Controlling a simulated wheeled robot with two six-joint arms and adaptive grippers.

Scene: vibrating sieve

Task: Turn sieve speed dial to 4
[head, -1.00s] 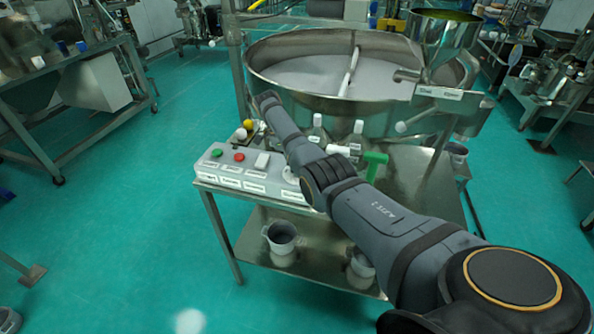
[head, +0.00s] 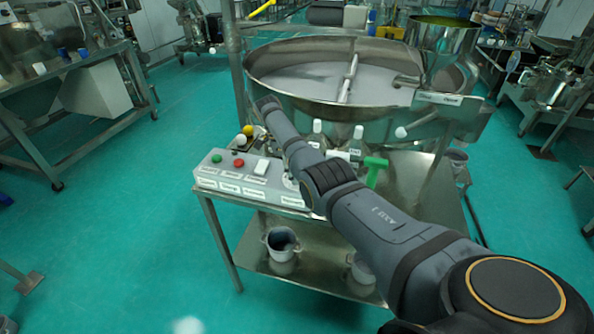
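The grey control box (head: 205,179) sits on the front left of the steel table below the sieve. It carries a green button (head: 217,158), a red button (head: 239,163), a white switch (head: 261,166) and a row of small white labels, too small to read. A pale round part, perhaps the speed dial (head: 289,181), shows at the box's right end, mostly covered by my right arm. Its setting cannot be read. My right arm crosses from the lower right over the box's right end and up toward the sieve. My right gripper is hidden, and my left gripper is out of view.
The sieve's wide steel bowl (head: 300,100) stands behind the arm, with a hopper (head: 440,48) at its right. A green handle (head: 375,168) is right of the arm. Yellow (head: 247,130) and white (head: 240,140) knobs stand behind the box. A pot (head: 281,245) is on the lower shelf.

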